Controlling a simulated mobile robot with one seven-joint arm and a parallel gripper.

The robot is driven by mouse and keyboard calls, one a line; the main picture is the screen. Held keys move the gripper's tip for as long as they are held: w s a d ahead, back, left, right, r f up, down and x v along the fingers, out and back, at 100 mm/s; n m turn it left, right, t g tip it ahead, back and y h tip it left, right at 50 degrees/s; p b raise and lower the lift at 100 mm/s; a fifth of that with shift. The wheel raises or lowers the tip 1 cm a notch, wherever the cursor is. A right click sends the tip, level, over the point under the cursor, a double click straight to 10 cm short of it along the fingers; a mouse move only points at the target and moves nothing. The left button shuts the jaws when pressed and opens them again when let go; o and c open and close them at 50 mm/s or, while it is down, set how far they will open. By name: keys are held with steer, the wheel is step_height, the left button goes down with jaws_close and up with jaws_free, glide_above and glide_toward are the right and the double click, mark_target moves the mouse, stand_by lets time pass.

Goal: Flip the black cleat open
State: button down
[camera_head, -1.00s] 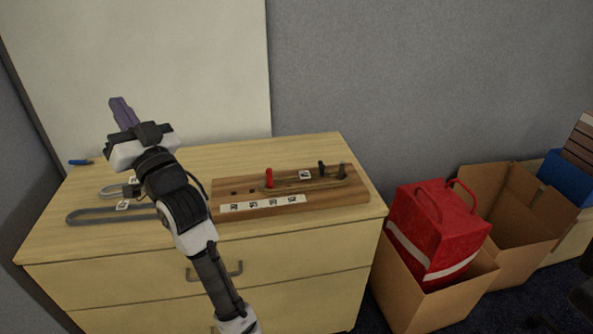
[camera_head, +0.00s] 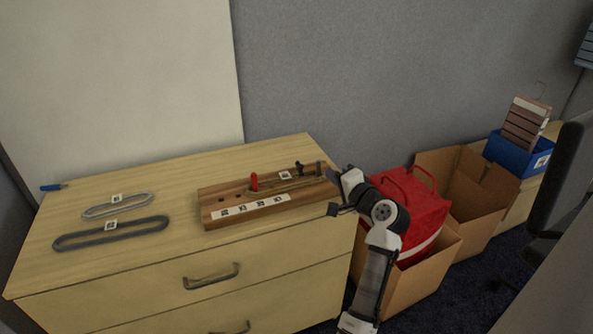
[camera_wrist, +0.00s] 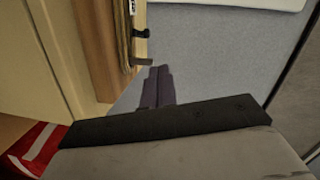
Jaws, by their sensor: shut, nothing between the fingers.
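The wooden board (camera_head: 215,213) lies on the wooden cabinet top. The small black cleat (camera_head: 299,168) stands near its right end. It also shows as a small dark piece in the wrist view (camera_wrist: 141,33); its exact position, open or closed, is too small to tell. A dark post (camera_head: 319,168) stands to its right. A tan band (camera_head: 275,188) runs from the red peg (camera_head: 254,182) toward the post. My gripper (camera_head: 334,176) is just beyond the board's right end. In the wrist view its purple fingers (camera_wrist: 157,87) are together and empty, apart from the board.
Two grey loops, a lighter one (camera_head: 117,211) and a darker one (camera_head: 75,241), lie on the cabinet top (camera_head: 160,180) at left. A blue pen-like object (camera_head: 53,187) lies behind them. Cardboard boxes (camera_head: 435,268) and a red bag (camera_head: 412,198) stand below right, behind my arm.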

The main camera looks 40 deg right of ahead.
steer(key=shift+m, duration=0.6)
steer(key=s, duration=0.1)
steer(key=s+d, duration=0.1)
steer(key=s+f, duration=0.1)
steer(key=shift+s+d, duration=0.2)
steer(key=shift+d, duration=0.2)
steer(key=p, duration=0.3)
glide_toward(299, 168)
steer(key=w+d, duration=0.2)
steer(key=d, duration=0.1)
steer(key=w+d, duration=0.1)
steer(key=d, duration=0.1)
steer(key=shift+r, duration=0.4)
steer(key=shift+w+a+f+p, duration=0.25)
steer(key=shift+w+a+p, duration=0.1)
steer(key=shift+w+a, duration=0.55)
steer(key=shift+w+a+f, duration=0.3)
steer(key=shift+w, duration=0.35)
steer(key=shift+a+h+p, duration=0.1)
steer(key=shift+h+p, duration=0.2)
steer(key=shift+p, duration=0.05)
steer(key=shift+a+m+h, duration=0.2)
steer(key=shift+m+h, duration=0.1)
